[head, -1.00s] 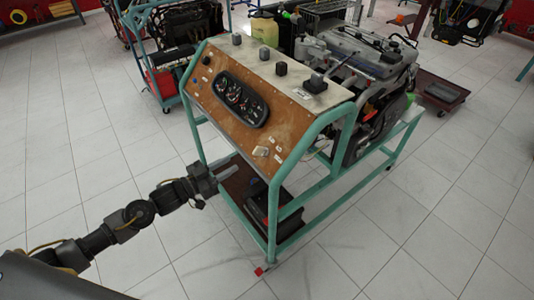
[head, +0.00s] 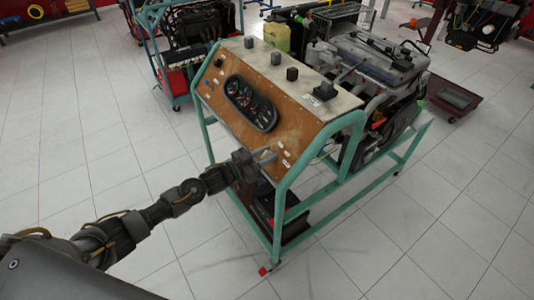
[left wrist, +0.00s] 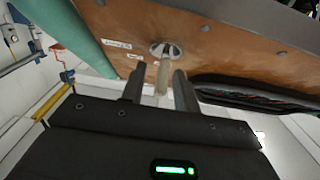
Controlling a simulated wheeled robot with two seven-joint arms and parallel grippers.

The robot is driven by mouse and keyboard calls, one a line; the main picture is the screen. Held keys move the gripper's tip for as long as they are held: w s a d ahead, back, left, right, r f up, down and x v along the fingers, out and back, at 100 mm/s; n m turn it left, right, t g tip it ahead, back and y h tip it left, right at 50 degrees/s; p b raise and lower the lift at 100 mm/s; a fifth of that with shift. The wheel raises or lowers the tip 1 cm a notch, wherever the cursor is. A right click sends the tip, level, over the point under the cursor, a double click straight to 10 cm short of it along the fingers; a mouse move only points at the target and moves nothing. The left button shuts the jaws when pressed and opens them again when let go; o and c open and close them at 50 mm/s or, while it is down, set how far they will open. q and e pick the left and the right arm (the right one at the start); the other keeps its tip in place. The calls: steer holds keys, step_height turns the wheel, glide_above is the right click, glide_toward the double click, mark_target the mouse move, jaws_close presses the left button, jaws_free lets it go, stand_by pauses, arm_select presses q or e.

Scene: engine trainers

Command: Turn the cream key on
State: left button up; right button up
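The cream key (left wrist: 162,76) sticks out of a round metal lock (left wrist: 166,49) on the brown panel in the left wrist view. My left gripper (left wrist: 160,84) is open, with one finger on each side of the key. I see gaps between the fingers and the key, so it is not gripped. In the head view my left gripper (head: 266,157) is at the lower right part of the brown panel (head: 225,107) and hides the key there. My right gripper is not in view.
The panel belongs to a green-framed engine trainer (head: 278,215). It carries a gauge cluster (head: 251,102) and several black knobs on its top. An engine (head: 370,62) stands behind it. A green frame post is close to the left gripper. The tiled floor at left is clear.

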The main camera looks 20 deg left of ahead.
arm_select(q)
steer(key=shift+c, duration=0.4)
jaws_close()
